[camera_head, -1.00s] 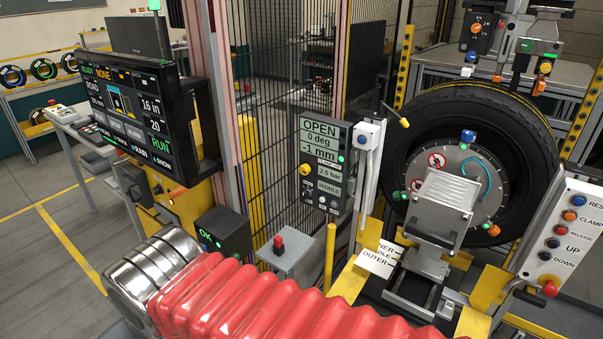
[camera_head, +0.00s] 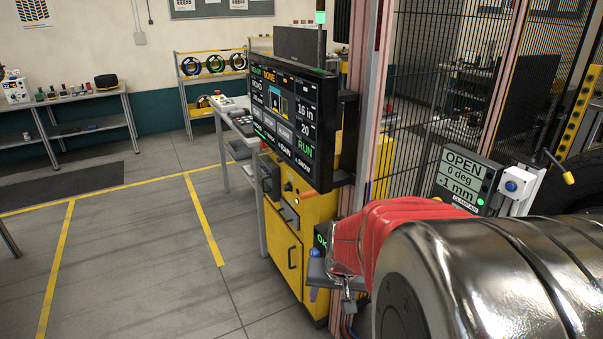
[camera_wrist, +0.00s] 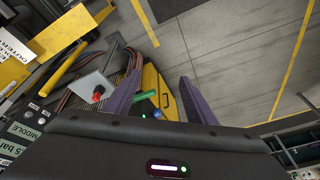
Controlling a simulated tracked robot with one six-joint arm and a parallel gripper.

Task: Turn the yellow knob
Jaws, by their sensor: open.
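My gripper (camera_wrist: 158,80) shows in the wrist view as two purple fingers, spread apart with nothing held between them. Beyond them is the lower part of a yellow cabinet (camera_wrist: 158,88), with a green and a blue part close to the fingers. The grey OPEN / 0 deg panel (camera_head: 465,180) is partly hidden behind my arm in the head view. Its lower part (camera_wrist: 22,130), with the MIDDLE and bar readouts, shows at the left edge of the wrist view. I cannot make out a yellow knob on this panel now.
A black screen (camera_head: 290,115) stands on the yellow cabinet (camera_head: 287,255). A yellow-tipped lever (camera_head: 568,178) and a blue button (camera_head: 511,186) are at the right. The floor at left is clear.

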